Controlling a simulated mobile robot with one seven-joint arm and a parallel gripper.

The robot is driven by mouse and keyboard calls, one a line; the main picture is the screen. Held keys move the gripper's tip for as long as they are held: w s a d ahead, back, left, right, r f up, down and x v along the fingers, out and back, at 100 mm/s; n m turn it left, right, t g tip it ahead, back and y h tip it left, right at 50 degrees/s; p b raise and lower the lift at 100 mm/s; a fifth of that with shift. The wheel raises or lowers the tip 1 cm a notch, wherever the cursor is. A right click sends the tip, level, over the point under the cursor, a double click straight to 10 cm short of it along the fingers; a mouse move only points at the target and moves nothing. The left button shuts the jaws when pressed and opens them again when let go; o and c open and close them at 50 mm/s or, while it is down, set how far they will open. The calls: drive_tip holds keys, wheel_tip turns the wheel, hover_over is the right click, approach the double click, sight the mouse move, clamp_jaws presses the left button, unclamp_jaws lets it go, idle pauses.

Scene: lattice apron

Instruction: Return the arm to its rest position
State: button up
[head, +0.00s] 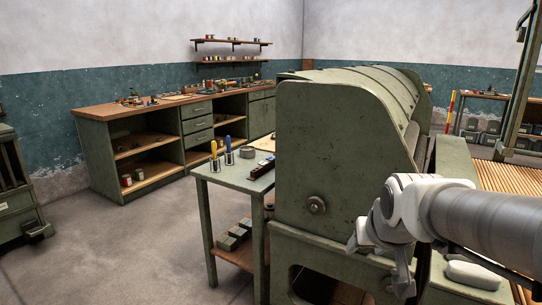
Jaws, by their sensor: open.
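My arm (475,218) reaches in from the right edge in the head view, with a grey sleeve-like link and white joints. My gripper (379,268) is at its left end, angled downward, with its fingers apart and nothing seen between them. It shows in front of the lower side of the large green machine (330,150). I cannot tell from this view how much space separates the gripper from the machine.
A small green side table (222,178) with blue- and yellow-handled tools stands left of the machine. A long green workbench (105,112) runs along the back wall. The floor (120,255) at the left front is clear. A slatted surface (510,185) lies at the right.

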drive_tip(key=s+a+n+g, duration=0.15)
drive_tip(key=s+a, duration=0.25)
drive_tip(key=s, duration=1.1)
wheel_tip(320, 180, up, 14)
drive_tip(key=p, duration=1.5)
drive_tip(key=shift+s+d+r+y, duration=0.15)
drive_tip(key=shift+s+y, duration=0.2)
drive_tip(key=shift+y, duration=0.05)
drive_tip(key=shift+d+m+g, duration=0.1)
drive_tip(key=shift+m+g, duration=0.15)
